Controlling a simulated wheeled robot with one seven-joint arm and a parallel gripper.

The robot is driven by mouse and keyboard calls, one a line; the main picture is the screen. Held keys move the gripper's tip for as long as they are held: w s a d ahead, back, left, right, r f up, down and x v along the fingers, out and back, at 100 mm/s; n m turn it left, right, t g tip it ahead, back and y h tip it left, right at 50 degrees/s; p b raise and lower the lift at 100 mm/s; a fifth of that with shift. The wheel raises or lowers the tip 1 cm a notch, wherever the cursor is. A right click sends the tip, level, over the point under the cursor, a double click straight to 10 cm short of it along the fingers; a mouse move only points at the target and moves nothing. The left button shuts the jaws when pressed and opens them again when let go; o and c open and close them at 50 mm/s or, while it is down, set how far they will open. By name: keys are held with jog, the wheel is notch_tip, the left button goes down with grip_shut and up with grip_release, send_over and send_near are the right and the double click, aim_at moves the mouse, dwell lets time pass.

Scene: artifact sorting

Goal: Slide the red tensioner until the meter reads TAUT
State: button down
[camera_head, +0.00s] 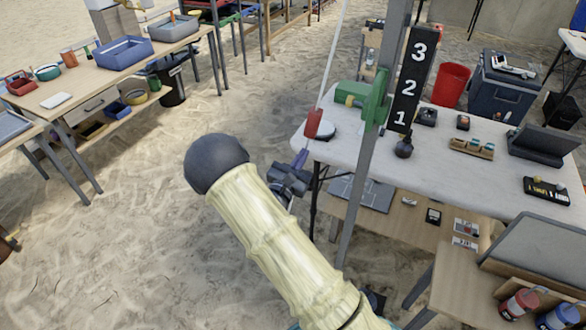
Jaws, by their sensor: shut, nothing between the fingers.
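The red tensioner (313,124) is a small red block at the lower end of a pale, slanting line (332,60), by the left end of the white table. My gripper (301,159) is just below and left of the red block. Its fingers are shut with nothing between them. I cannot tell whether the fingertips touch the block. A black board (408,80) with white numbers 3, 2 and 1 stands to the right, beside a grey post. No reading of TAUT is legible in this view.
A green clamp-like fixture (375,101) sits on the grey post (362,190), close right of the tensioner. The white table (450,170) carries small items and a dark case (541,146). Open sand lies to the left, before a wooden table (85,82) with bins.

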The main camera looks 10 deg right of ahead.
aim_at(309, 135)
jog(key=r, duration=0.3)
jog(key=shift+s+d+r+p, duration=0.15)
jog(key=shift+s+r+p, duration=0.15)
jog(key=shift+s+p, duration=0.05)
jog(key=shift+r, duration=0.15)
jog(key=shift+s+d+r+p, duration=0.1)
jog(key=shift+d+r+p, duration=0.1)
jog(key=shift+r+p, duration=0.95)
jog(key=shift+r, duration=0.1)
jog(key=shift+b, duration=0.3)
